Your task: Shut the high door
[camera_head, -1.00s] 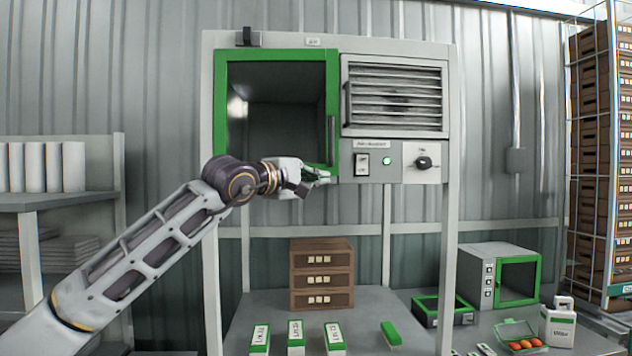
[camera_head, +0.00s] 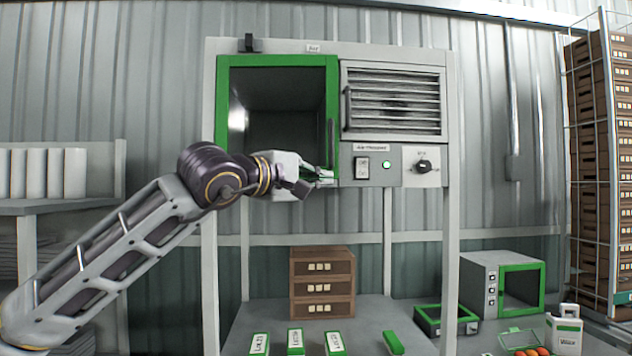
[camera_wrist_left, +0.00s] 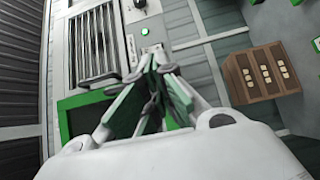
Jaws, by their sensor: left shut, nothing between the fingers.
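The high door (camera_head: 277,61) is a green frame around a dark pane on the left of the raised cabinet (camera_head: 404,50). A dark upright handle (camera_head: 331,141) is on its right side. It looks flat or nearly flat against the cabinet; I cannot tell if a small gap is left. My left gripper (camera_head: 326,178) is shut and empty at the door's lower right corner, and hides part of it. Contact is unclear. In the left wrist view the shut fingers (camera_wrist_left: 150,66) overlap the door's green frame (camera_wrist_left: 67,125). My right gripper is not in view.
Right of the door are a louvred panel (camera_head: 394,98), a switch (camera_head: 362,169) and a knob (camera_head: 423,167). Brown drawers (camera_head: 322,282) stand on the table below. A small green-doored box (camera_head: 482,283) is at right. Crates (camera_head: 588,170) are stacked far right. A shelf (camera_head: 60,206) is at left.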

